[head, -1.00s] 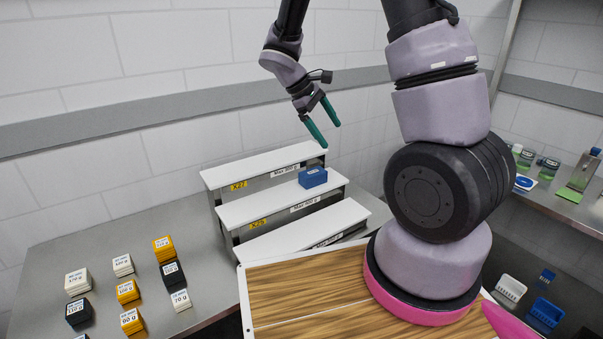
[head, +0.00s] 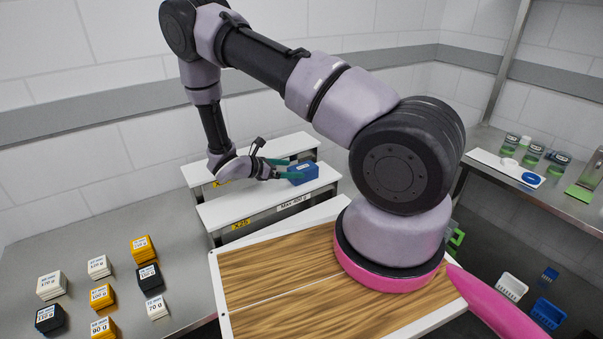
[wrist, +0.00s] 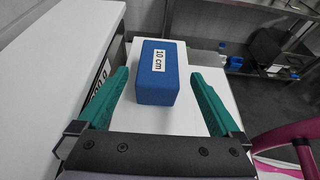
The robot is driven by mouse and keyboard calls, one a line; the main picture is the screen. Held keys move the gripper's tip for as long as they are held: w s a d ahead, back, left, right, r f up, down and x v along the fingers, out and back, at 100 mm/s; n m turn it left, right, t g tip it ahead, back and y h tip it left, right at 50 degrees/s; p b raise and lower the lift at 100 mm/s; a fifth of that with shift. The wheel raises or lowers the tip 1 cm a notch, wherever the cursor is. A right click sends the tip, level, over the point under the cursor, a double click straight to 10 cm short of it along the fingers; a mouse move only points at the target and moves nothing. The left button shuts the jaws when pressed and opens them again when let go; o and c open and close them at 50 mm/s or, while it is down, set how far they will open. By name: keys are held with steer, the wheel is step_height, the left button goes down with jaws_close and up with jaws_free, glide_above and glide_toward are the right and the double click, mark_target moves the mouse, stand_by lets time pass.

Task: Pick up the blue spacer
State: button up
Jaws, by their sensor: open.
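The blue spacer (head: 303,173) is a block that sits on a white step of the stepped stand (head: 240,209). In the wrist view the blue spacer (wrist: 157,80) carries a white label reading "10 cm". My gripper (head: 282,168) is low over the stand, coming from the left, with its green fingers pointing at the spacer. In the wrist view my gripper (wrist: 164,97) is open, with one finger on each side of the spacer's near end. Gaps show between both fingers and the block, and most of the block lies beyond the fingertips.
Several labelled weight blocks (head: 100,297) stand on the steel table at the left. A wooden board (head: 275,270) lies in front of the stand. Jars (head: 533,154) stand on a shelf at the right. White and blue baskets (head: 511,287) are lower right.

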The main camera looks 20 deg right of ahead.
mark_target(308, 169)
steer(key=x, duration=0.8)
steer(key=shift+w+d, duration=0.2)
steer(key=c, duration=1.5)
